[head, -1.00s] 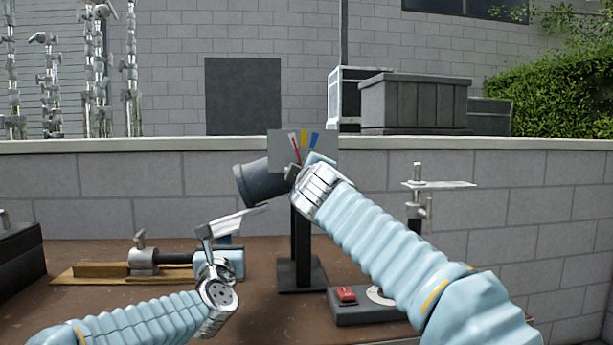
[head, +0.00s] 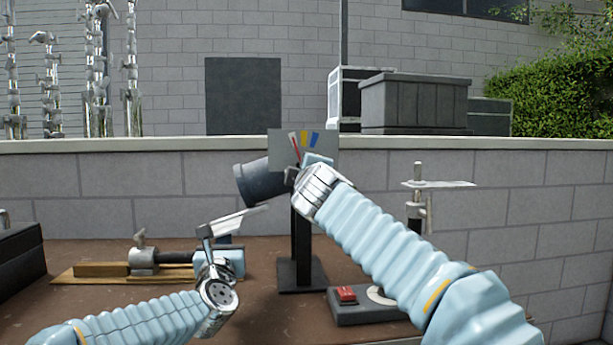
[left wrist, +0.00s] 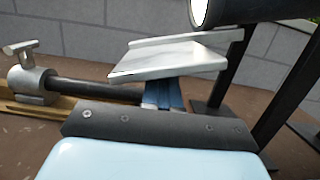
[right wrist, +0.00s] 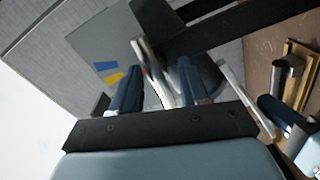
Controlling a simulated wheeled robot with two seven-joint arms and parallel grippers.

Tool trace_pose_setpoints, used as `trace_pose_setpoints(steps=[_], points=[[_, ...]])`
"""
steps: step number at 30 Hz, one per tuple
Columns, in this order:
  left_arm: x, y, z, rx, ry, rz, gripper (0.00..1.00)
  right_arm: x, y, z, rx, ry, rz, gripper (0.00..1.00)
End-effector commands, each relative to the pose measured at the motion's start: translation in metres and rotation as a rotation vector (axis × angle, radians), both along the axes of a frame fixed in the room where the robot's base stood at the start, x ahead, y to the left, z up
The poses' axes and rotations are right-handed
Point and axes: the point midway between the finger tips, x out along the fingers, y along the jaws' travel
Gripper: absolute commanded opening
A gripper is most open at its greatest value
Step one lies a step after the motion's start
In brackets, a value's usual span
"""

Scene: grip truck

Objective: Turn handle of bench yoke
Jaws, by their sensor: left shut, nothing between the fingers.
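The bench yoke stands on the bench as a black post and base (head: 301,275) with a dark cylindrical lamp head (head: 259,183) at its top, tilted to the left. Behind it is a grey plate with coloured swatches (head: 318,140). My right gripper (right wrist: 162,88) is at the yoke's top; its blue fingers are apart, with a pale lever-like handle (right wrist: 152,72) between them. Contact with it is unclear. My left gripper (left wrist: 163,97) is shut and empty, lower left of the lamp head, close behind a silver plate (left wrist: 178,58) in the left wrist view.
A clamp on a wooden board (head: 100,270) lies at left. A grey box with a red switch (head: 347,294) sits under my right arm. A stand with a flat plate (head: 418,184) is at right. A block wall (head: 130,190) closes the back.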

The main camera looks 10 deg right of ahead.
Motion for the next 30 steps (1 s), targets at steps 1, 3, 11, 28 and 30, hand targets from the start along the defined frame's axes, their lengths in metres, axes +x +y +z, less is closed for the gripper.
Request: trace_pose_setpoints(steps=[1,3,11,28,30], points=[[0.000,0.000,0.001,0.000,-0.001,0.001,0.00,0.000,0.000,0.000,0.000,-0.001,0.000,0.48],[0.000,0.000,0.001,0.000,-0.001,0.001,0.00,0.000,0.000,0.001,0.000,-0.001,0.000,0.48],[0.000,0.000,0.001,0.000,-0.001,0.001,0.00,-0.005,0.000,0.002,-0.001,-0.002,0.000,0.48],[0.000,0.000,0.001,0.000,-0.001,0.001,0.00,-0.111,0.000,0.000,0.003,0.000,0.003,0.48],[0.000,0.000,0.001,0.000,-0.001,0.001,0.00,-0.116,-0.001,0.001,0.002,-0.001,0.002,0.48]])
